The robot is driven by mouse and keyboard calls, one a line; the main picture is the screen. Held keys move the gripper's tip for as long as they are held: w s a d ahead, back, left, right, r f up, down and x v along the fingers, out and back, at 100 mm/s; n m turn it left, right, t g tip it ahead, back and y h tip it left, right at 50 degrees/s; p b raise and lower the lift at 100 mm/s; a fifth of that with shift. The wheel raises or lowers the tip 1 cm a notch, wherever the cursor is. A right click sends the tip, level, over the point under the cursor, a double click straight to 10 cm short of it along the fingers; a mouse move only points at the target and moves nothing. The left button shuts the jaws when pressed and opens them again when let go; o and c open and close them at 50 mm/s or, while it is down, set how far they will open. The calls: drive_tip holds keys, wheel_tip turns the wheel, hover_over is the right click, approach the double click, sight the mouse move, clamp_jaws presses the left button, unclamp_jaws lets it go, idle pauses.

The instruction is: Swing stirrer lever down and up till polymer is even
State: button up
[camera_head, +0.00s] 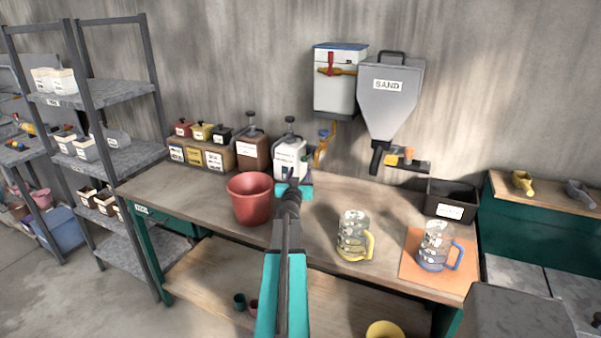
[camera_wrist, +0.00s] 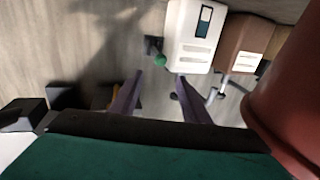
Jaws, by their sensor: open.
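A white canister (camera_head: 290,160) with a pump top stands at the back of the bench; its label is too small to read. In the wrist view the white canister (camera_wrist: 191,38) shows a dark sight window with a pale blue part. A green ball knob (camera_wrist: 160,60), which looks like the stirrer lever's end, sits beside it on a dark fitting. My gripper (camera_wrist: 160,77) is open and empty, with the knob showing between and just beyond its fingertips. Contact cannot be told. In the head view my gripper (camera_head: 290,180) is in front of the canister and hides its lower part.
A red bucket (camera_head: 250,200) stands close left of my arm. A brown canister (camera_head: 252,150) is left of the white one. A yellow-handled jug (camera_head: 352,238) and a blue-handled jug (camera_head: 436,248) stand to the right. A sand hopper (camera_head: 388,95) hangs on the wall.

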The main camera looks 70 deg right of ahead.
drive_tip(key=shift+v, duration=1.15)
